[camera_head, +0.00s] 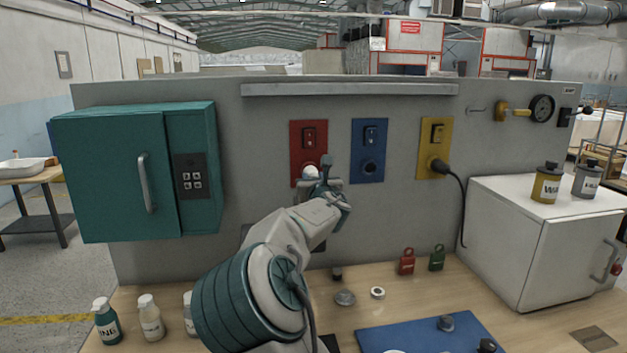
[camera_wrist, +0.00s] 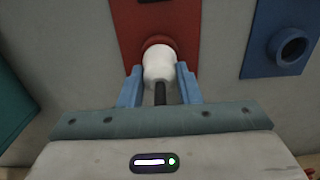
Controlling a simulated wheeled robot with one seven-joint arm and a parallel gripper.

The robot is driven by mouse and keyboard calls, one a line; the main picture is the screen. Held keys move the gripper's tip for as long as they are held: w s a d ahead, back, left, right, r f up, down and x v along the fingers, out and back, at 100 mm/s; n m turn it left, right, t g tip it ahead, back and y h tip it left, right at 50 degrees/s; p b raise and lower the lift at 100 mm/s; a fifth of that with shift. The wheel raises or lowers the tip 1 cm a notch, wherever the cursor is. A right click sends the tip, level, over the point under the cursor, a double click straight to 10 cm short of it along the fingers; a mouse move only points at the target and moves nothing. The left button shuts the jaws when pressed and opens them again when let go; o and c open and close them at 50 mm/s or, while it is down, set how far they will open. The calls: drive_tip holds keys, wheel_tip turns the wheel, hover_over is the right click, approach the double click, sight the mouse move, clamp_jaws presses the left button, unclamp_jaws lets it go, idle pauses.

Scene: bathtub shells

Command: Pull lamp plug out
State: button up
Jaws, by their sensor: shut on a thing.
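A white plug (camera_wrist: 159,66) sits at the round socket of the red panel (camera_head: 309,148), which also shows in the wrist view (camera_wrist: 126,22). My gripper (camera_wrist: 159,84) is shut on the white plug, one blue finger on each side. A dark cord (camera_wrist: 160,95) runs from the plug back toward the palm. In the head view my gripper (camera_head: 318,177) is in front of the red panel's lower part and hides much of the plug. I cannot tell how deep the plug sits. No lamp can be made out for certain.
A blue panel (camera_head: 369,150) with an empty socket is to the right. A yellow panel (camera_head: 435,147) holds a black plug (camera_head: 440,166) with a hanging cord. A teal cabinet (camera_head: 100,175) is at left, a white cabinet (camera_head: 540,240) at right. Bottles and padlocks stand on the bench.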

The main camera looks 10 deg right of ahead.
drive_tip(key=shift+s+f, duration=0.1)
drive_tip(key=shift+s+b, duration=1.85)
drive_tip(key=shift+s, duration=0.1)
drive_tip(key=shift+s, duration=0.2)
drive_tip(key=shift+s+b, duration=1.85)
drive_tip(key=shift+s, duration=0.65)
